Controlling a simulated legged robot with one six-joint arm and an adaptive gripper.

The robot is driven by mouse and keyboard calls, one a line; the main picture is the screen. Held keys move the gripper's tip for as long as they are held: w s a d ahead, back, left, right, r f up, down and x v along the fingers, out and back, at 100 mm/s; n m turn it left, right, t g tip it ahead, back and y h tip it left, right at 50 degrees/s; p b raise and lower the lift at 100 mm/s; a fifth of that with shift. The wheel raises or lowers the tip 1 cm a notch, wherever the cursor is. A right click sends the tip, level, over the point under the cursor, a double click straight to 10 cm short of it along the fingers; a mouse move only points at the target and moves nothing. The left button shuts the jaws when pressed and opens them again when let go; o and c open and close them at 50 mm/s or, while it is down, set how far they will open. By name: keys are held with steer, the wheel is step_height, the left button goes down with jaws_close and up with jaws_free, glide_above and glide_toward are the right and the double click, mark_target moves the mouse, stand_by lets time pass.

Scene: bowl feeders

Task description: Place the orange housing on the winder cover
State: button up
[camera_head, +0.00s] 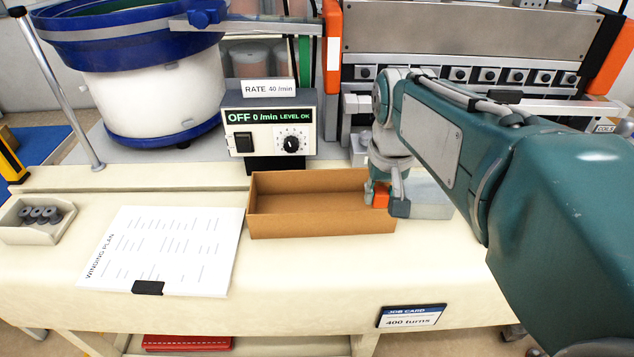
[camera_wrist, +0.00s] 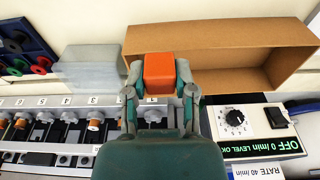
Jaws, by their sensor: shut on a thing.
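The orange housing (camera_head: 381,195) is a small block held between the fingers of my gripper (camera_head: 386,201). In the wrist view the housing (camera_wrist: 160,70) sits between both fingertips of my gripper (camera_wrist: 160,86), near the edge of the cardboard tray. The winder at the back has a broad grey metal panel (camera_head: 455,28) between orange end pieces, which looks like its cover. The housing is apart from this panel, in front of it and lower. My arm hides part of the winder's right side in the head view.
An open cardboard tray (camera_head: 310,226) lies left of my gripper. A pale grey block (camera_head: 432,205) is right of it, partly behind my arm. The control box (camera_head: 268,125) and bowl feeder (camera_head: 150,95) stand behind. A sheet (camera_head: 165,250) and small bin (camera_head: 22,232) lie left.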

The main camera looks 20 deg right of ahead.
steer(key=s+d+f, duration=0.2)
steer(key=d+f, duration=0.2)
steer(key=d, duration=0.5)
glide_above(435, 241)
steer(key=f, duration=0.5)
steer(key=shift+s+a+f, duration=0.15)
steer(key=shift+a+f, duration=0.05)
steer(key=shift+a, duration=0.05)
steer(key=shift+d+f, duration=0.15)
steer(key=shift+f, duration=0.8)
steer(key=shift+d+f, duration=0.1)
steer(key=shift+f, duration=0.8)
steer(key=o, duration=0.8)
